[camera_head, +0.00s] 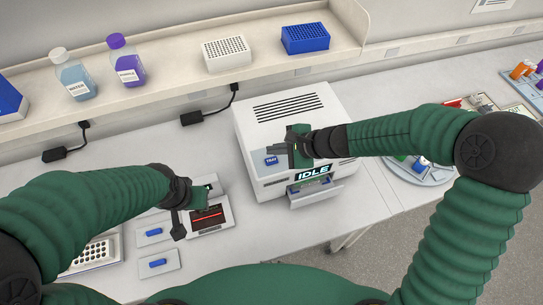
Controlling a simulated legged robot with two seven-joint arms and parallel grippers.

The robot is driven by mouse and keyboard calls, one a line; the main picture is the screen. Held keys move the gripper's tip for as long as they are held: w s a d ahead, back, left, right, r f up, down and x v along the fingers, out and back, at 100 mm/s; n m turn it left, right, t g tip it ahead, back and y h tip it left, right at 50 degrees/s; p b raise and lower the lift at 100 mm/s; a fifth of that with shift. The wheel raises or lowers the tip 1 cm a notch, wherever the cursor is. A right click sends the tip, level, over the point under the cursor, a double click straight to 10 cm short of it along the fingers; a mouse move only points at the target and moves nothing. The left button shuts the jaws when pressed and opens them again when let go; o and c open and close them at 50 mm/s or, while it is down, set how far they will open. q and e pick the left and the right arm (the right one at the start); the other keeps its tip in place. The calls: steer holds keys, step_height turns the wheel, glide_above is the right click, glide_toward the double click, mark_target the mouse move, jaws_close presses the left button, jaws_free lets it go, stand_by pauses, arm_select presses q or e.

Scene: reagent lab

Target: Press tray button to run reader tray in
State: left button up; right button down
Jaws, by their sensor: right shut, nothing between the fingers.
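The plate reader (292,106) is a white box with dark vent slots on top. Its front display (313,174) reads IDLE. A blue button marked TRAY (271,160) is on its front at left. The reader tray (322,196) sticks out below the display, with a plate-like item on it. My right gripper (276,149) is shut and empty, its fingers pointing left just above the TRAY button in the picture; I cannot tell whether they touch it. My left gripper (192,208) is over a small device at left; its fingers are not clear.
A shelf behind holds two bottles (125,62), a white rack (226,53) and a blue rack (305,39). A round tray (430,178) stands at right.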

mark_target(275, 162)
steer(key=shift+r+p, duration=0.95)
steer(key=shift+r, duration=0.65)
steer(key=shift+f, duration=0.1)
steer(key=s+d+f+n+g+h+b, duration=0.1)
steer(key=s+d+f+n+h+b, duration=0.3)
steer(key=s+d+f+n+b, duration=0.2)
steer(key=s+d+f+n+g+h+b, duration=0.1)
steer(key=s+d+f+n+h+b, duration=0.3)
steer(key=d, duration=0.9)
steer(key=s+f+n+b, duration=0.3)
steer(key=s+f+n, duration=0.1)
steer(key=s+n, duration=0.1)
steer(key=shift+s, duration=0.75)
steer(key=shift+f, duration=0.15)
